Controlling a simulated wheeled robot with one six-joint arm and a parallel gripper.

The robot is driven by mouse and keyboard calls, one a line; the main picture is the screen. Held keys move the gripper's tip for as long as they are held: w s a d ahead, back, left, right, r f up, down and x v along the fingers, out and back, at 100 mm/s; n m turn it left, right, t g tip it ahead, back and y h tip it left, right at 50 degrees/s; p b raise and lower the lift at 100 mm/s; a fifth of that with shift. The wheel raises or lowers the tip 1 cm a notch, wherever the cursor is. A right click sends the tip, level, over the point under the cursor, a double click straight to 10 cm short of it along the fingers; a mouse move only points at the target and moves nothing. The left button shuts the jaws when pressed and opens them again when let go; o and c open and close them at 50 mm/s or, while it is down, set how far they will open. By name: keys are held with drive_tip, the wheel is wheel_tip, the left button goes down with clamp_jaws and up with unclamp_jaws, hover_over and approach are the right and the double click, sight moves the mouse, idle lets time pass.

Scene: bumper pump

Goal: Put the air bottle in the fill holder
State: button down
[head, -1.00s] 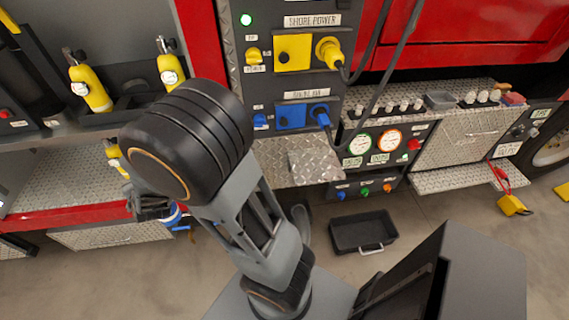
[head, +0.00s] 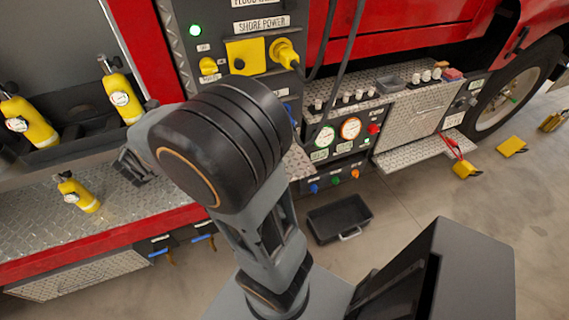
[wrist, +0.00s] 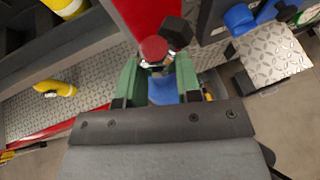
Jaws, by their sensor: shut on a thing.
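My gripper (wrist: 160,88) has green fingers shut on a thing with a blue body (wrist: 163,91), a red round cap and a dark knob. Its lower part is hidden by the gripper, so I cannot tell surely that it is the air bottle. In the head view my gripper (head: 130,165) is partly hidden behind my arm, over the tread-plate step. A yellow bottle (head: 78,195) stands tilted in the picture on that step, left of my gripper; it also shows in the wrist view (wrist: 55,88). I cannot pick out the fill holder.
Two yellow bottles (head: 122,97) (head: 28,122) stand in a dark rack (head: 75,135) above the step. A panel with gauges (head: 350,129) and a black bin (head: 338,219) on the floor lie to the right. The tread-plate step (head: 45,225) has bare room.

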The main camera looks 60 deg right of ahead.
drive_tip(key=s+d+r+m+g+h+p, duration=0.1)
drive_tip(key=s+d+r+m+g, duration=0.3)
drive_tip(key=s+m+g, duration=0.45)
drive_tip(key=s+d+r+m+g+p, duration=0.1)
drive_tip(key=s+d+r+m+g, duration=0.3)
drive_tip(key=s, duration=0.7)
drive_tip(key=w+d+f+g+p, duration=0.1)
drive_tip(key=d+f+p, duration=0.1)
drive_tip(key=d+f, duration=1.1)
drive_tip(key=shift+w+d+f, duration=0.3)
drive_tip(key=shift+f+m, duration=0.1)
drive_tip(key=shift+m, duration=0.15)
drive_tip(key=c, duration=1.2)
unclamp_jaws()
drive_tip(key=shift+f+g, duration=0.2)
drive_tip(key=shift+g, duration=0.05)
drive_tip(key=shift+c, duration=0.2)
drive_tip(key=o, duration=0.4)
drive_tip(key=shift+a, duration=0.1)
drive_tip(key=shift+o, duration=0.2)
drive_tip(key=shift+r, duration=0.15)
